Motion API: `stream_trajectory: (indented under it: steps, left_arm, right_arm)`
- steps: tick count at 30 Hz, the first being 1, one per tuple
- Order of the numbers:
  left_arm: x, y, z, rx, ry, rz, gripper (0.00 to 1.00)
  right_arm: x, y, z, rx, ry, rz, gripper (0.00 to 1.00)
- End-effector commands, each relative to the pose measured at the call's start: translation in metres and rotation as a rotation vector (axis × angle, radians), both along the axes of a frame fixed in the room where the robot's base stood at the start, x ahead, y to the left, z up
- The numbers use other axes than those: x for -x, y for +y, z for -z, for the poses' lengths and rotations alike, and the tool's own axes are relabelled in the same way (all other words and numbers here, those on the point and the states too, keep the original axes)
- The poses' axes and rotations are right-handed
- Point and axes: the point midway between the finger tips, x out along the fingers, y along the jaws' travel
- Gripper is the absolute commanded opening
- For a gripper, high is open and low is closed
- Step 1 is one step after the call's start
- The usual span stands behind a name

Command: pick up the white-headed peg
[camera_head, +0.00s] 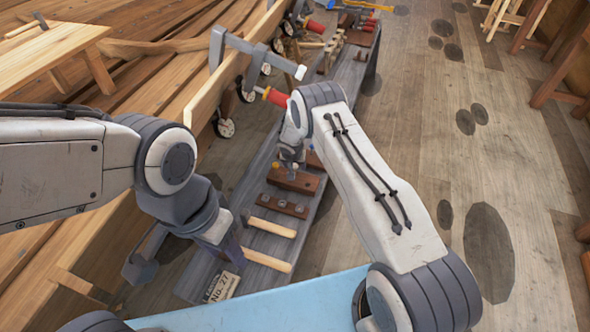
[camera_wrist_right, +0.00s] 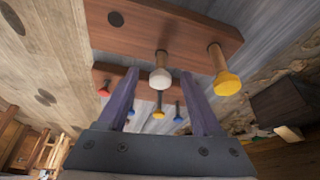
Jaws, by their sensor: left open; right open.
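The white-headed peg (camera_wrist_right: 160,78) stands in a dark wooden rack (camera_wrist_right: 165,22) in the right wrist view. My right gripper (camera_wrist_right: 157,88) is open, with its two purple fingers on either side of the white head in the picture. I cannot tell whether the head is fully between them in depth. A yellow-headed peg (camera_wrist_right: 222,78) stands in the same rack, outside the fingers. In the head view, my right gripper (camera_head: 291,158) is over the rack (camera_head: 293,181), and the peg is small and partly hidden there. My left gripper (camera_head: 185,262) is open and empty, left of the bench.
Several pegs with red, yellow and blue heads show beyond the fingers in the wrist view, at a second rack (camera_wrist_right: 108,72). A grey bench (camera_head: 325,190) holds the rack, a dark block (camera_head: 278,204) and wooden handles (camera_head: 272,228).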

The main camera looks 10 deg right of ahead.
Motion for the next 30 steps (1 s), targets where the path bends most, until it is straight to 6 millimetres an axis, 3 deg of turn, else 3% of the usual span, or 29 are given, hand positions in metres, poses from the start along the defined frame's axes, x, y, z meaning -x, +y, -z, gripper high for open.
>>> stream_trajectory:
  steps: [9, 10, 12, 15, 25, 30]
  left_arm:
    - [0.000, 0.000, 0.000, 0.000, 0.000, 0.000, 0.50]
    - [0.000, 0.000, 0.000, 0.000, 0.000, 0.000, 0.50]
    - [0.000, 0.000, 0.000, 0.000, 0.000, 0.000, 0.50]
    - [0.000, 0.000, 0.000, 0.000, 0.000, 0.000, 0.50]
    - [0.000, 0.000, 0.000, 0.000, 0.000, 0.000, 0.50]
    - [0.000, 0.000, 0.001, 0.000, 0.000, 0.000, 0.50]
  right_arm:
    - [-0.002, -0.001, 0.007, 0.000, 0.000, 0.000, 0.67]
    - [-0.002, -0.001, 0.007, 0.000, 0.000, 0.000, 0.59]
    - [-0.002, -0.001, 0.007, 0.000, 0.000, 0.000, 0.32]
    - [-0.002, -0.001, 0.006, 0.000, 0.000, 0.000, 0.00]
    - [-0.002, -0.001, 0.005, 0.000, 0.000, 0.000, 0.00]
    - [-0.003, -0.001, -0.007, 0.000, -0.002, -0.001, 0.00]
